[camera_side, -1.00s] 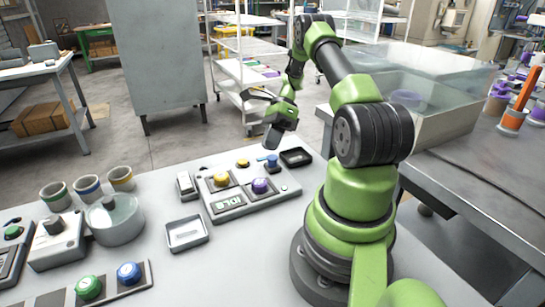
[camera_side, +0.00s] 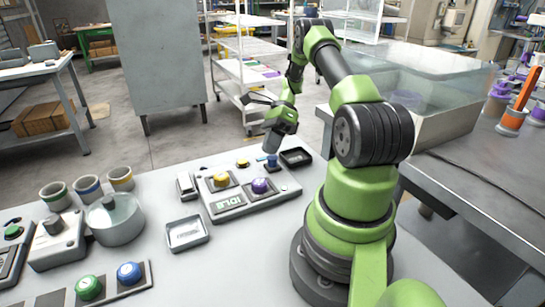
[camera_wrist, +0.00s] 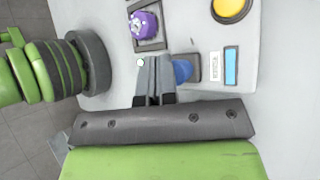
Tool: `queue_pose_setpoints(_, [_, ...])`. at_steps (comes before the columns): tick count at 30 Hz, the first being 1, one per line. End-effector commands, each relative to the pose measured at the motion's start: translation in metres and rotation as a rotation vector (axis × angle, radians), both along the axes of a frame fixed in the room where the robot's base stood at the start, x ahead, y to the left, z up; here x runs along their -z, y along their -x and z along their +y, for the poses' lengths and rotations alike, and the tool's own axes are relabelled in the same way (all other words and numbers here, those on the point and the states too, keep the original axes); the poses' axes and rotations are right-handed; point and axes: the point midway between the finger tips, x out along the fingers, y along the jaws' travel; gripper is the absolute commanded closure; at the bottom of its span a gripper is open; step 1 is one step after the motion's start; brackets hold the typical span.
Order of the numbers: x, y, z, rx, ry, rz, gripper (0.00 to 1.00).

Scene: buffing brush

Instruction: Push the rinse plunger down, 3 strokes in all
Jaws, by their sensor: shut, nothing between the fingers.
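The blue rinse plunger (camera_wrist: 183,70) stands on a dark square base on the panel in the wrist view, partly hidden by my fingers. In the side view the plunger (camera_side: 272,161) shows just under my fingertips. My gripper (camera_side: 268,150) is shut and empty, pointing down over the plunger. In the wrist view the closed fingers (camera_wrist: 155,68) overlap the plunger's left side; I cannot tell whether they touch it. The panel (camera_side: 226,205) has a display (camera_side: 229,202) that reads IDLE.
A purple knob (camera_side: 260,186) and yellow buttons (camera_side: 221,179) share the panel. A black tray (camera_side: 296,157) lies just right of the plunger. A grey tray (camera_side: 187,233), a glass pot (camera_side: 115,222) and several cups stand to the left.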

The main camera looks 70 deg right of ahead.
Motion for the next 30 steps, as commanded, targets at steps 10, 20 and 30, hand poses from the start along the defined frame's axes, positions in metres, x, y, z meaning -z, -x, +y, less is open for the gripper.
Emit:
queue_pose_setpoints(10, [0.004,0.000,0.000,0.000,0.000,0.000,1.00])
queue_pose_setpoints(20, [0.008,0.000,0.000,0.001,0.001,0.000,1.00])
queue_pose_setpoints(30, [0.013,0.000,0.000,0.000,0.000,0.000,1.00])
